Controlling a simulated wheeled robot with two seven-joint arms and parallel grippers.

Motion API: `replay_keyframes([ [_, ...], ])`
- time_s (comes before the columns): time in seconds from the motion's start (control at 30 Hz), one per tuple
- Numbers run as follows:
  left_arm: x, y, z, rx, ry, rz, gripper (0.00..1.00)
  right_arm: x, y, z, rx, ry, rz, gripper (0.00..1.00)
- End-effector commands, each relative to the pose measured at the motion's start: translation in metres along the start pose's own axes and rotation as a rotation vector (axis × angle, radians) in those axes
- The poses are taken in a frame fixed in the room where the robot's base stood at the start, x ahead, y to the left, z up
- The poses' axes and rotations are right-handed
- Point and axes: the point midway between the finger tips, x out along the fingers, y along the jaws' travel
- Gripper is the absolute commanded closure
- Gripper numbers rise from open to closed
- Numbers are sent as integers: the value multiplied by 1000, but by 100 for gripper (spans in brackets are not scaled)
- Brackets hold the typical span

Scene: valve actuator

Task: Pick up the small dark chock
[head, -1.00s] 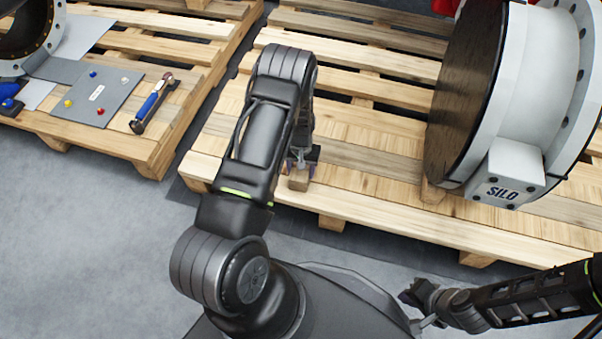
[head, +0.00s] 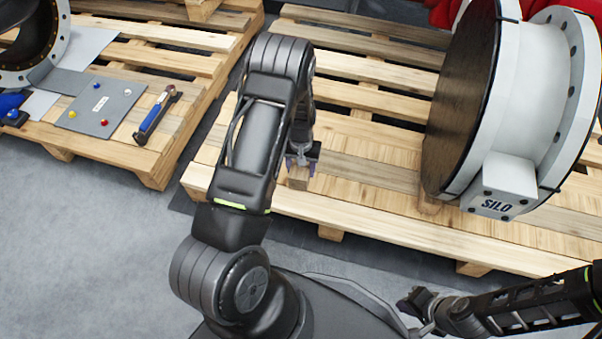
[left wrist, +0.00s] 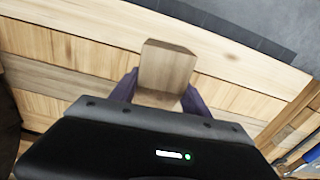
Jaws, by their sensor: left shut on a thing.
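A small wooden block, the chock (head: 298,177), is between the fingers of my left gripper (head: 302,165), over the front part of the right pallet. It looks mid-brown rather than very dark. In the left wrist view the chock (left wrist: 168,66) sticks out past the two purple-grey fingers, and my left gripper (left wrist: 160,92) is shut on it. I cannot tell clearly whether it is clear of the planks. My right gripper (head: 418,302) is at the lower right, apart from the pallet; its fingers are too small to read.
A large white flanged cylinder marked SILO (head: 515,110) rests on the right pallet (head: 385,215), with another wooden block (head: 430,204) at its base. The left pallet (head: 120,150) bears a grey panel (head: 100,103) and a blue-handled tool (head: 155,113). Grey floor lies in front.

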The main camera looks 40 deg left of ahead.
Motion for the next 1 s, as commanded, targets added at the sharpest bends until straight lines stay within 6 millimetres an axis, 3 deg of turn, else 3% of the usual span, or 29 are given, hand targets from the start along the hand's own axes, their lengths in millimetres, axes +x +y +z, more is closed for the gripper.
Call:
replay_keyframes([
  [0.03, -10, 0, 0, 0, 0, 0, 97, -4, -2, 1, -1, -2, -1, 100],
  [0.17, -19, 0, 0, 0, 0, 0, 97, -6, -4, 2, -3, -5, -2, 100],
  [1.0, -19, 0, 0, 0, 0, 0, 97, -5, -3, 2, -3, -5, -2, 100],
])
